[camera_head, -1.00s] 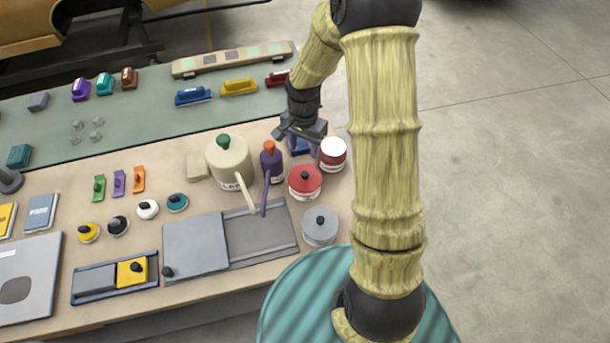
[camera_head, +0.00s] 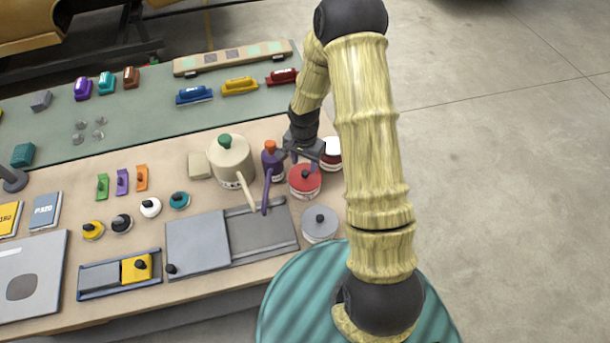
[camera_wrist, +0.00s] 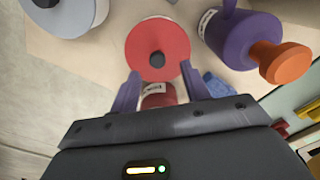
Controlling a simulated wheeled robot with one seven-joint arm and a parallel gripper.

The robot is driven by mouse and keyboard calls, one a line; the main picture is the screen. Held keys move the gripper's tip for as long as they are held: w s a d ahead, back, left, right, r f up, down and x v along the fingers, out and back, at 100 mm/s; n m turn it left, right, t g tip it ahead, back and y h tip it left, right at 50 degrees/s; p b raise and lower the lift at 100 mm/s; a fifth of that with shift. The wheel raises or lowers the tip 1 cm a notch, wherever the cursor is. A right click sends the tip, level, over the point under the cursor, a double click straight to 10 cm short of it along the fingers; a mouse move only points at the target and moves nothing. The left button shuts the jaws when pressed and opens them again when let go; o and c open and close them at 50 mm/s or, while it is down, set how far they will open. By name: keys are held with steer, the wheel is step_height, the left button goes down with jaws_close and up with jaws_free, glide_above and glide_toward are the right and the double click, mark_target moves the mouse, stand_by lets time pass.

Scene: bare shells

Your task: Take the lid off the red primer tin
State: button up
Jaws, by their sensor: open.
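The red primer tin (camera_head: 305,180) stands near the right end of the bench, with a red lid and a black knob on top. In the wrist view its lid (camera_wrist: 158,42) lies just beyond my fingertips, with the knob roughly centred between them. My gripper (camera_head: 306,157) is open, just behind and above the tin. In the wrist view its two purple fingers (camera_wrist: 160,84) are spread apart and hold nothing. A red body with a white label shows between the fingers, partly hidden; I cannot tell its whole shape.
A purple bottle with an orange cap (camera_head: 272,160) stands close left of the tin. A white-lidded dark red tin (camera_head: 331,150) is behind right, and a grey-lidded tin (camera_head: 320,223) in front. A cream pot (camera_head: 231,160) stands further left. A grey sliding panel (camera_head: 198,245) lies in front.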

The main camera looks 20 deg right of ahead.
mark_target(305, 172)
steer(key=shift+s+f+p, duration=0.2)
steer(key=shift+f+p, duration=0.75)
steer(key=shift+f, duration=1.25)
steer(key=shift+d, duration=0.1)
steer(key=shift+c, duration=0.2)
jaws_close()
